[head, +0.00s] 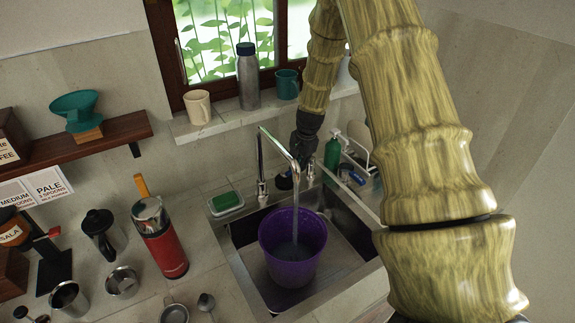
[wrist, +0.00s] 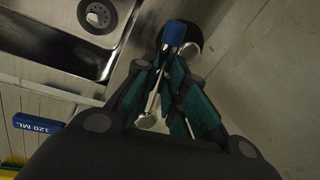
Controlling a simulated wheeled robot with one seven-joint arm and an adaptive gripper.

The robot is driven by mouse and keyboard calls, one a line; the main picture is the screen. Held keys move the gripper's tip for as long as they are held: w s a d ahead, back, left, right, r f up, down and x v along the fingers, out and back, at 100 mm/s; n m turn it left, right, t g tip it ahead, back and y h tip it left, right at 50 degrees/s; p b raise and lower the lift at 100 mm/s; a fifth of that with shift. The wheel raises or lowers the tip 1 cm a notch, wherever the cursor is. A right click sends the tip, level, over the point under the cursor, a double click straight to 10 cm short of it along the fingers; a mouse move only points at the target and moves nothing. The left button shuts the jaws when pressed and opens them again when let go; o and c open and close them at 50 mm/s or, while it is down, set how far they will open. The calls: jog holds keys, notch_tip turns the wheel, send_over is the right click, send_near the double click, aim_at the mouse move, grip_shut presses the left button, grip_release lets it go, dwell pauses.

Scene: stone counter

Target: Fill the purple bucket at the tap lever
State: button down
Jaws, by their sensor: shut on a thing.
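The purple bucket (head: 291,262) stands upright in the steel sink (head: 345,262), under the spout of the chrome tap (head: 262,165). A pale stream of water (head: 296,205) runs from the spout into the bucket, and greyish water shows inside it. The fill level is hard to judge. My gripper (head: 297,172) is behind the spout at the sink's back edge. In the wrist view my gripper (wrist: 172,58) is shut on the tap lever, whose blue end (wrist: 174,34) shows between the fingertips. The lever is mostly hidden in the head view.
A green soap bottle (head: 333,152) stands right of my gripper, and a green sponge in a dish (head: 226,203) lies left of the tap. A red flask (head: 165,245) stands on the left counter. Mugs and a grey bottle (head: 247,78) line the windowsill.

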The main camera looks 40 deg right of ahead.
jog(key=shift+r, duration=0.1)
jog(key=c, duration=1.5)
grip_release()
jog(key=shift+o, duration=0.2)
notch_tip(320, 180, up, 12)
jog(key=s, duration=0.2)
jog(key=shift+d, duration=0.25)
jog(key=shift+s+f, duration=0.1)
jog(key=shift+f, duration=0.1)
